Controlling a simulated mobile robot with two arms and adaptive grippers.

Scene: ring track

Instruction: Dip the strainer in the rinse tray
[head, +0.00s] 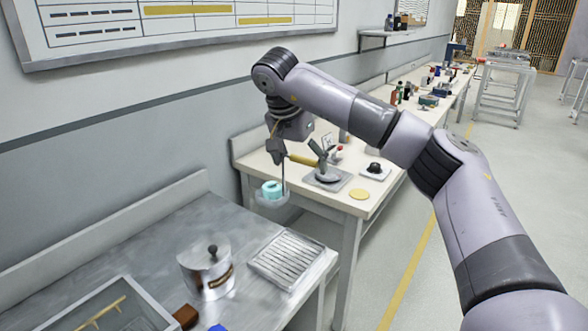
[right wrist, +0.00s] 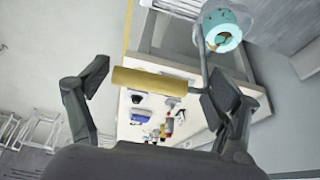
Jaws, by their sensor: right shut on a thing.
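My right gripper (head: 288,152) is shut on the tan handle (right wrist: 150,80) of the strainer. A thin rod runs down from the handle to a pale, shallow strainer basket (head: 272,202), which holds a teal ring-shaped piece (head: 271,189). The basket and teal piece (right wrist: 223,36) also show in the right wrist view at upper right. The strainer hangs in the air above the gap between the two tables. A grey-walled tray (head: 145,300), likely the rinse tray, stands at the lower left, cut off by the frame; a tan stick lies in it. My left gripper is out of view.
A lidded metal pot (head: 205,272) and a ribbed rack (head: 286,260) stand on the near metal table (head: 130,240). A brown block (head: 185,317) sits beside the tray.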

